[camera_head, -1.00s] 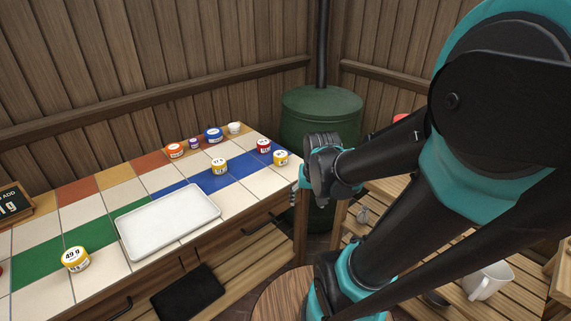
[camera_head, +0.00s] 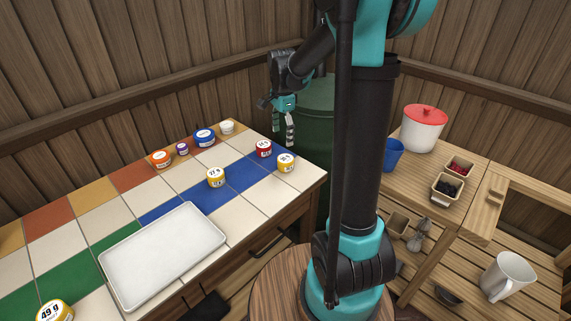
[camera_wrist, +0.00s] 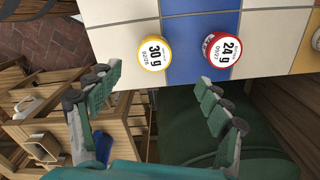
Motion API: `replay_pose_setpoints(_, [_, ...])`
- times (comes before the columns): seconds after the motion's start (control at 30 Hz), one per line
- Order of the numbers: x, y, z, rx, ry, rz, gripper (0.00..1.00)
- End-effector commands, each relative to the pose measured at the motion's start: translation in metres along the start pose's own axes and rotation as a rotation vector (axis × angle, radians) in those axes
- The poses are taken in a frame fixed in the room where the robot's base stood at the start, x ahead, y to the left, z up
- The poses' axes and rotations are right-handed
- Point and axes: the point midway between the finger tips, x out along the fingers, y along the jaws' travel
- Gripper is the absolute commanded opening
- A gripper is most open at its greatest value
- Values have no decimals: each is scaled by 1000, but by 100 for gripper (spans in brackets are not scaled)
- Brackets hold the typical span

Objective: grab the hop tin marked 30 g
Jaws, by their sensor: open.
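The hop tin marked 30 g (camera_wrist: 153,53) is yellow with a white lid. It stands on the tiled counter near its right end, also seen in the head view (camera_head: 286,163). A red tin marked 24 g (camera_wrist: 223,48) stands close by, also in the head view (camera_head: 264,149). My gripper (camera_wrist: 160,76) is open and empty, its fingers pointing toward the counter edge by the two tins. In the head view my gripper (camera_head: 280,118) hangs beyond the counter's far right edge, apart from the tins.
A yellow 27 g tin (camera_head: 215,177), a white tray (camera_head: 163,255) and a yellow 49 g tin (camera_head: 54,312) are on the counter (camera_head: 245,222). Several other tins line its back. A green barrel (camera_head: 315,105) stands behind. Wooden shelving (camera_head: 470,225) is at the right.

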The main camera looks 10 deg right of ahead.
Motion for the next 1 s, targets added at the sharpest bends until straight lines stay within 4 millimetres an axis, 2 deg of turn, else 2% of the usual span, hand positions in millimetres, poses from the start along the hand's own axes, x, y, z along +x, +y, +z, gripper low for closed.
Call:
replay_pose_setpoints(0.1, [24, 0, 0, 0, 0, 0, 78])
replay_pose_setpoints(0.3, [54, 0, -1, -1, 0, -1, 78])
replay_pose_setpoints(0.57, [71, 2, -3, 0, 0, -1, 78])
replay_pose_setpoints(0.83, [106, 8, -7, -2, 0, -1, 78])
replay_pose_setpoints(1.0, [114, 8, -7, -2, 0, -1, 78])
